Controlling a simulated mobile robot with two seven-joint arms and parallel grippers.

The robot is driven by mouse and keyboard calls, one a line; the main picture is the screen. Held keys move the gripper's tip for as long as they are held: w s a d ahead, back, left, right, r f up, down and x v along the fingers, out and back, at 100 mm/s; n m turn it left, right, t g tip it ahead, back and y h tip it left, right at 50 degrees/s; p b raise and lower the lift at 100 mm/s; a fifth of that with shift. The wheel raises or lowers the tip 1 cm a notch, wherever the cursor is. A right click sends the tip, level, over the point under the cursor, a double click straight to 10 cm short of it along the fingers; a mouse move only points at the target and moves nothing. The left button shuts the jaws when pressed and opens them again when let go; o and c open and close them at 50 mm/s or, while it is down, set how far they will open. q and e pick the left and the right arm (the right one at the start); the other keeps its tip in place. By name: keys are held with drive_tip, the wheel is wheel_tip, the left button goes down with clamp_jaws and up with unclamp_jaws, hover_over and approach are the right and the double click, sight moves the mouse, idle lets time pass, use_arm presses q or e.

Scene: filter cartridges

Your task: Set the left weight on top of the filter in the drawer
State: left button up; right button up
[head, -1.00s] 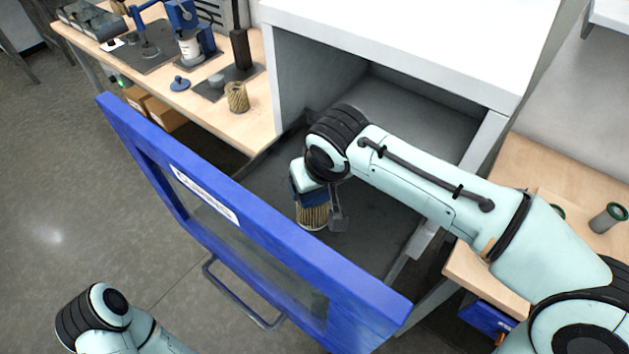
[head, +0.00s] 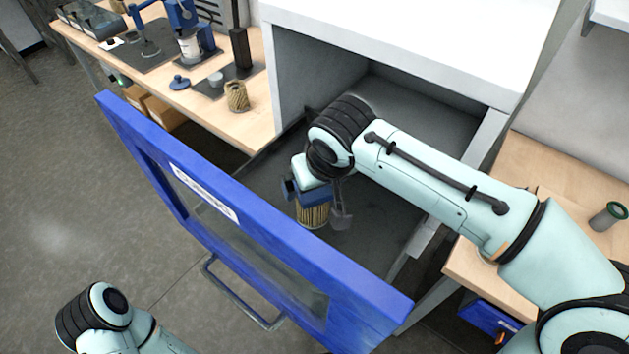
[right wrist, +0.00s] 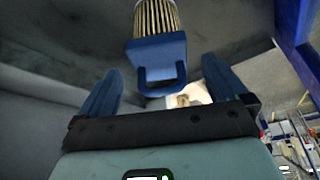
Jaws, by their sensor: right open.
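The drawer (head: 283,240) with a blue front is pulled out. A pleated tan filter (head: 312,215) stands upright in it. A blue weight (head: 318,195) sits on top of the filter, partly hidden by my wrist in the head view. In the right wrist view the weight (right wrist: 157,50) rests against the filter's end (right wrist: 157,17), its handle loop pointing toward my gripper. My right gripper (right wrist: 162,78) is open, its blue fingers standing apart on either side of the handle, with gaps visible. My left gripper is out of view; only part of that arm shows at lower left.
The white cabinet (head: 420,30) stands over the drawer, its side walls close to my right arm. Another filter (head: 237,96) stands on the left bench. A green-rimmed grey cylinder (head: 608,216) is on the right bench. Open floor lies left of the drawer.

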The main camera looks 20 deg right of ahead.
drive_tip(key=p+v, duration=0.1)
drive_tip(key=v, duration=1)
drive_tip(key=shift+p, duration=0.4)
